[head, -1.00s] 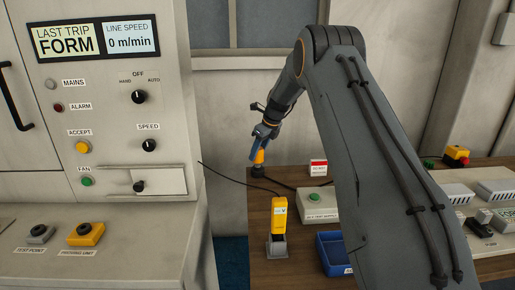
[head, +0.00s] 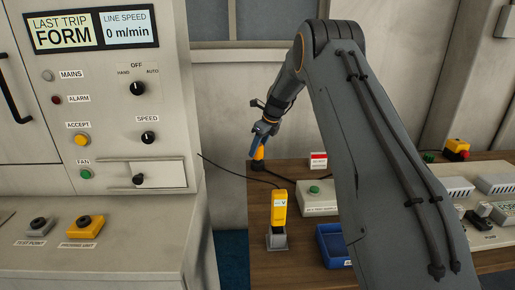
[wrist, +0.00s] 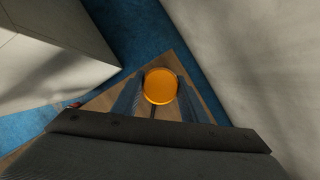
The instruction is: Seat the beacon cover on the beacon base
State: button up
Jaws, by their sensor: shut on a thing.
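The orange beacon cover (head: 259,153) is between the blue fingers of my gripper (head: 257,146), which is shut on it. In the wrist view the cover (wrist: 160,86) shows as a round orange disc between the two fingertips (wrist: 158,95). The dark beacon base (head: 258,164) stands at the back left of the wooden bench, directly below the cover in the head view. The cover looks upright and very close to the base; I cannot tell whether they touch. The wrist view hides the base behind the cover.
A yellow handheld meter (head: 279,207) stands in a grey holder in front of the base. A white box with a green button (head: 315,198) and a blue bin (head: 333,246) are to its right. The control cabinet (head: 110,120) is at the left. A black cable crosses the bench.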

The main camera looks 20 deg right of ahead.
jog(key=shift+f+b, duration=0.4)
jog(key=shift+f, duration=0.85)
jog(key=o, duration=1.1)
jog(key=shift+r, duration=0.1)
